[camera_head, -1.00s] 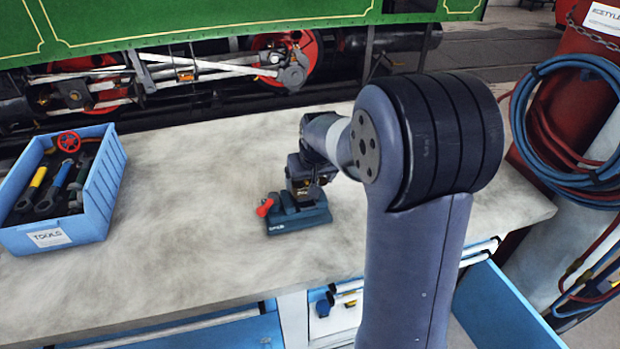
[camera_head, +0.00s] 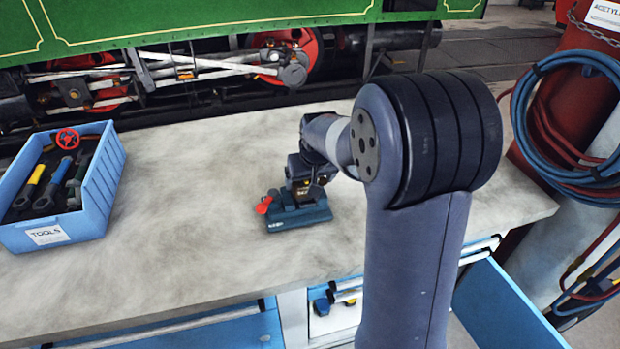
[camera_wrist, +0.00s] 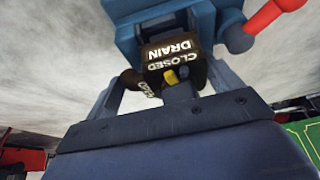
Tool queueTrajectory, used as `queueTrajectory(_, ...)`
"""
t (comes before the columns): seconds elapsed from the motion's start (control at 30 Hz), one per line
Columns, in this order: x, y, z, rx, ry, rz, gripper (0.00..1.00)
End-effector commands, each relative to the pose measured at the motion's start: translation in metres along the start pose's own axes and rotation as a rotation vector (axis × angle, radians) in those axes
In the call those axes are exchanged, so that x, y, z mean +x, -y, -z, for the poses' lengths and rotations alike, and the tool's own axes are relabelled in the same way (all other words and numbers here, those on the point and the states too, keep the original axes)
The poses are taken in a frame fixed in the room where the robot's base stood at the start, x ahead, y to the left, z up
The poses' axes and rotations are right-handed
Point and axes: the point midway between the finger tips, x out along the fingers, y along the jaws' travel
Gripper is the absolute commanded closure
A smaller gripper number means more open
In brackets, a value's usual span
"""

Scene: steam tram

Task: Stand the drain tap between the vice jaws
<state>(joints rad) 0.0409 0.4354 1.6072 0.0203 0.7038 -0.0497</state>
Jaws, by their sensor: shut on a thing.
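The drain tap (camera_wrist: 175,52) is a dark brown piece with white "CLOSED" and "DRAIN" lettering and a small yellow part, seen in the wrist view. My gripper (camera_wrist: 165,85) is shut on it, one finger on each side. The blue vice (camera_wrist: 130,32) is right behind the tap in that view, with its red handle (camera_wrist: 272,18) at the upper right. In the head view the vice (camera_head: 300,217) sits on the bench, and my gripper (camera_head: 305,190) is directly over it. How deep the tap sits between the jaws is hidden.
A blue tools bin (camera_head: 88,222) stands on the left of the pale bench top (camera_head: 190,190). Open blue drawers (camera_head: 505,310) are below the bench front. A red cylinder with hoses (camera_head: 570,120) stands at the right. The bench between bin and vice is clear.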

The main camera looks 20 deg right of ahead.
Motion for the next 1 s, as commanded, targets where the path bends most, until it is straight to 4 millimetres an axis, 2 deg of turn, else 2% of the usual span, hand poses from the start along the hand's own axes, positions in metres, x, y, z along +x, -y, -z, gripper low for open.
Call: queueTrajectory(1.0, 0.0076, 0.0, -0.0022, 0.0, -0.004, 0.0, 0.54)
